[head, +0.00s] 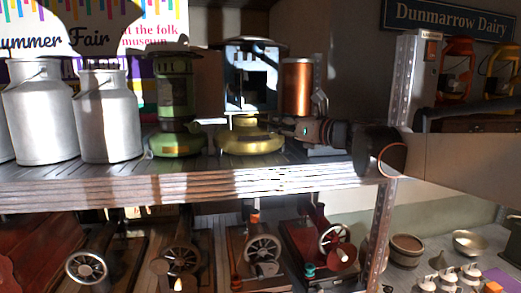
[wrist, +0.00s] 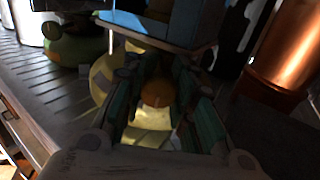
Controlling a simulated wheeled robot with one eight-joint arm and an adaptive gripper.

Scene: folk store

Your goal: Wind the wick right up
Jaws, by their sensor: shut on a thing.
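A heater with a squat yellow base (head: 252,138) and a dark blue, box-like upper body (head: 235,82) stands on the upper shelf. Its yellow base (wrist: 150,138) also shows in the wrist view, below the blue body. My gripper (head: 292,132) reaches in from the right at the height of the base. In the wrist view my gripper (wrist: 157,82) has its green-padded fingers on both sides of a small round orange-brown knob (wrist: 157,94), and is shut on it. The wick itself is not visible. The head view hides the knob behind my fingers.
A green heater (head: 178,105) stands close on the left, with silver milk churns (head: 110,120) beyond. A copper cylinder (head: 297,88) stands just right, behind my gripper. A metal upright (head: 408,85) rises near my arm. The lower shelf holds several wheeled machines (head: 262,250).

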